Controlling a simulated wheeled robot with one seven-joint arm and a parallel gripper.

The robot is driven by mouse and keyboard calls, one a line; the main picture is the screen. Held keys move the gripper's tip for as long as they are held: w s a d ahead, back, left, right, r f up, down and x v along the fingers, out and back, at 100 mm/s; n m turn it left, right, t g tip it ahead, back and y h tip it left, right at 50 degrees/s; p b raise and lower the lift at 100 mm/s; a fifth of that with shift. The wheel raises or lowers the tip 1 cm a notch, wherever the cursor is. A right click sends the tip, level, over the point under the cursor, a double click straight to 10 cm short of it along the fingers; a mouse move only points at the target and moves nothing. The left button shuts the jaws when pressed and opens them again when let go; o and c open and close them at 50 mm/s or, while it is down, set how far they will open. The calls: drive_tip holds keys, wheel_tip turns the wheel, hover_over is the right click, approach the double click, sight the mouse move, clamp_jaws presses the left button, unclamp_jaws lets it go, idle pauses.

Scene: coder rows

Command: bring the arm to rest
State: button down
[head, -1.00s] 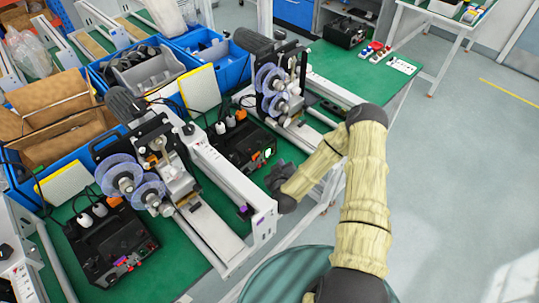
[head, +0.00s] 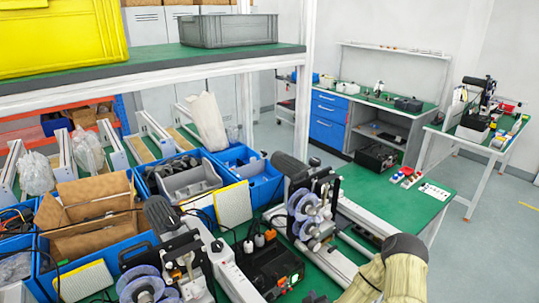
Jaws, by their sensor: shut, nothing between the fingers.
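My arm (head: 395,278), in a cream ribbed sleeve with a dark joint, enters at the bottom right of the head view. It is bent over the front edge of the green bench. A small dark part of my gripper (head: 315,298) shows at the bottom edge, low in front of the black box with a lit green button. The rest of it is cut off by the frame. It is shut and holds nothing.
Two coder machines with clear reels, one nearer (head: 150,285) and one farther (head: 312,208), stand left of my arm. Blue bins (head: 250,178) lie behind them. A shelf (head: 160,68) with a yellow crate (head: 60,38) hangs above. Open floor (head: 480,240) is at right.

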drive_tip(key=shift+w+a+r+y, duration=0.2)
drive_tip(key=shift+a+r+y, duration=0.1)
drive_tip(key=shift+r, duration=0.1)
drive_tip(key=s+r+m+g, duration=0.2)
drive_tip(key=s+r+g, duration=0.3)
drive_tip(key=s+r, duration=0.4)
drive_tip(key=s+r+m+g+y, duration=0.1)
drive_tip(key=s+r+m+g, duration=0.2)
drive_tip(key=s+r, duration=0.7)
wheel_tip(320, 180, up, 5)
drive_tip(key=shift+s+d+f+g, duration=0.2)
drive_tip(key=shift+d+g, duration=0.05)
drive_tip(key=shift+g, duration=0.95)
